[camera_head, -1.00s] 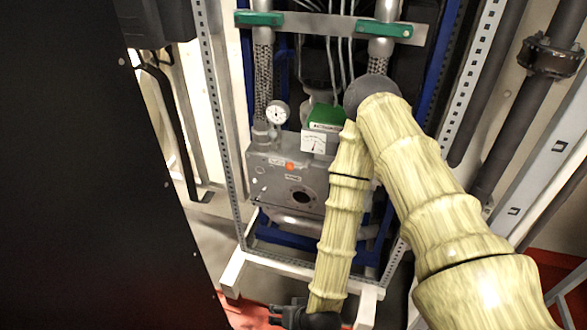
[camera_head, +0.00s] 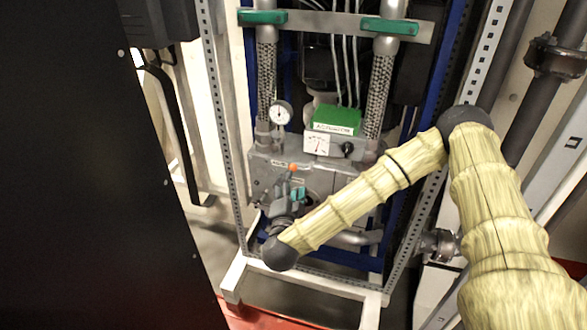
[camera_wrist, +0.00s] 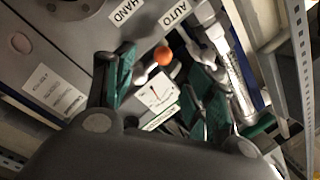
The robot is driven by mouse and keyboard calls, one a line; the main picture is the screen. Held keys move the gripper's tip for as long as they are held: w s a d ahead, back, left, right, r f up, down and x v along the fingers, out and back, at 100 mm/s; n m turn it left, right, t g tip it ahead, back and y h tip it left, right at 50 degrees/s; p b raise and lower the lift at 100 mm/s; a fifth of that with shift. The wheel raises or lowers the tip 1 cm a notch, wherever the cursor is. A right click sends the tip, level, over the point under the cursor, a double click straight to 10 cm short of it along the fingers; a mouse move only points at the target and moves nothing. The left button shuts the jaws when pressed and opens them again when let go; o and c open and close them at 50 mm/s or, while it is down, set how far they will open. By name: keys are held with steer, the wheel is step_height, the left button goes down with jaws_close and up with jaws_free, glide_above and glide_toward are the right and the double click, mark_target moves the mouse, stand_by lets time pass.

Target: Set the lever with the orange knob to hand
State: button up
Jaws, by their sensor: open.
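The orange knob (camera_head: 293,168) sits on the front of the grey box (camera_head: 262,177), just above my gripper (camera_head: 291,196) in the head view. In the wrist view, the orange knob (camera_wrist: 163,56) shows between the two green-padded fingers of my gripper (camera_wrist: 155,78), which are apart with nothing between the pads. The knob is closer to the AUTO label (camera_wrist: 175,12) than to the HAND label (camera_wrist: 125,12). A short pale lever arm (camera_wrist: 143,74) shows beside the knob. My gripper and wrist hide part of the box front in the head view.
A green-topped unit (camera_head: 337,119) with a white meter stands on the box. A round gauge (camera_head: 281,113) and braided pipes rise behind it. A perforated rack post (camera_head: 222,120) stands at the left, and a dark panel (camera_head: 80,180) fills the far left.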

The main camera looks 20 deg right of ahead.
mark_target(294, 166)
steer(key=p+x, duration=0.1)
steer(key=x, duration=0.7)
steer(key=shift+w+d, duration=0.15)
steer(key=shift+w, duration=0.2)
steer(key=shift+c, duration=0.3)
